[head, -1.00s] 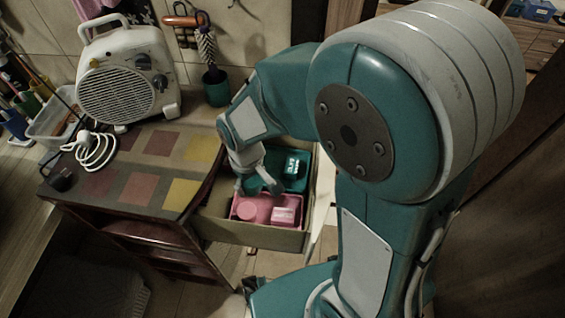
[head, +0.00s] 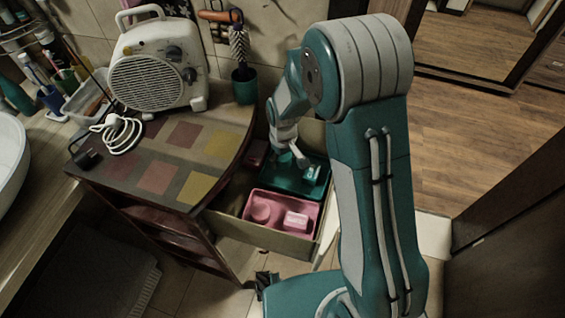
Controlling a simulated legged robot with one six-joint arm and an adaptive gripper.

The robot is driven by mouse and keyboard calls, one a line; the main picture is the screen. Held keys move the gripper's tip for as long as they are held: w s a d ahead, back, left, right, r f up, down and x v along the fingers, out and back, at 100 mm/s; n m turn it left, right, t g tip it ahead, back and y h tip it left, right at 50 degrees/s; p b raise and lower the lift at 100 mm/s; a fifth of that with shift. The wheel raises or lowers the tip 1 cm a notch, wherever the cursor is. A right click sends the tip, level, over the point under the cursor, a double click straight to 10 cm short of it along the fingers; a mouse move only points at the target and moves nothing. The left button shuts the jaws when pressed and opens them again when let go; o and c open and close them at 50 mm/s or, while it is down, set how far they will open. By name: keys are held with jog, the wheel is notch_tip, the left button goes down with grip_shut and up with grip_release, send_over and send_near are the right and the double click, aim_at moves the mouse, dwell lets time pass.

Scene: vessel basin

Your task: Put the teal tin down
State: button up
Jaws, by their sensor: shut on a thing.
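My gripper (head: 288,158) points down over the open drawer (head: 262,238), at the inner left part of the teal tray (head: 282,186). Its fingers are shut on the teal tin, which is small here and hard to tell from the teal tray behind it. I cannot tell whether the tin touches the tray floor. A small teal thing with a pale mark (head: 311,173) is in the tray, just right of the fingers.
A pink tray (head: 253,226) with pink items, one a pink block (head: 296,221), fills the drawer's front.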

aim_at(280, 164)
jog(key=shift+w+f, duration=0.45)
jog(key=shift+f, duration=0.1)
jog(key=shift+w+a+f, duration=0.25)
jog(key=shift+w+f, duration=0.05)
jog(key=shift+f, duration=0.15)
jog(key=f, duration=0.3)
jog(key=shift+w+a+f, duration=0.1)
jog(key=shift+a+f, duration=0.05)
jog(key=shift+a, duration=0.05)
jog(key=shift+d, duration=0.3)
jog(key=o, duration=1)
jog(key=shift+a, duration=0.2)
